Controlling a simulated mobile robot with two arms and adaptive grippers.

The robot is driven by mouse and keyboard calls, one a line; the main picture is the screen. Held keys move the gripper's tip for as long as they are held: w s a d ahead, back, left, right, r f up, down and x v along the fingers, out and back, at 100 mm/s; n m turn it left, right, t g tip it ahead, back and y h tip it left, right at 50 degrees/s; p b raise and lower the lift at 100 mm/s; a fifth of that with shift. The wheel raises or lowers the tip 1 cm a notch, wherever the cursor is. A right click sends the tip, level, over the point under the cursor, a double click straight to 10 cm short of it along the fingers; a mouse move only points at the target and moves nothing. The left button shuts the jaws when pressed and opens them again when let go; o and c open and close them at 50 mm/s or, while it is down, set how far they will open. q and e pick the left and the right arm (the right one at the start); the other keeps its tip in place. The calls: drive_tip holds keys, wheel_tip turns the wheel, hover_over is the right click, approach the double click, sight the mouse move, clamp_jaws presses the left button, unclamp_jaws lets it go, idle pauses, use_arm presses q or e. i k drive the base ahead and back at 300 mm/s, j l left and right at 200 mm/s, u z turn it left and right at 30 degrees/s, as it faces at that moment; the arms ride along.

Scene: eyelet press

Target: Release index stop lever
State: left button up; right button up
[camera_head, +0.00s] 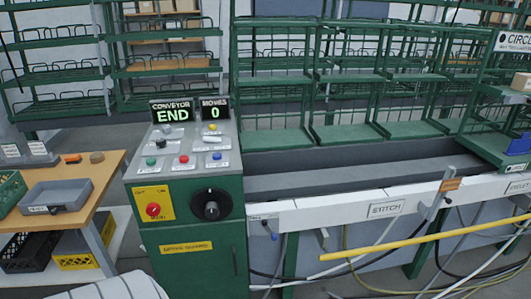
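A grey, slightly tilted lever-like bar (437,198) stands at the front edge of the conveyor, right of the STITCH label (385,209). An orange-brown tag (450,184) is at its upper part; its writing is too small to read. I cannot tell for sure that this is the index stop lever. The control console (183,140) stands left of the conveyor, with several coloured buttons, a red main switch (153,210) and a black rotary knob (211,206). Its displays read CONVEYOR END (172,111) and MOVES 0 (214,109). Neither of my grippers is in view.
A yellow bar (430,238) runs along the conveyor's front at the right, with cables below. A wooden bench (100,178) with a grey tray (55,197) stands at the left. Green wire racks (370,75) line the back. The dark conveyor channel (330,181) looks empty.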

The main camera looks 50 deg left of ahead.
sight(274, 237)
drive_tip(key=u, duration=1.5)
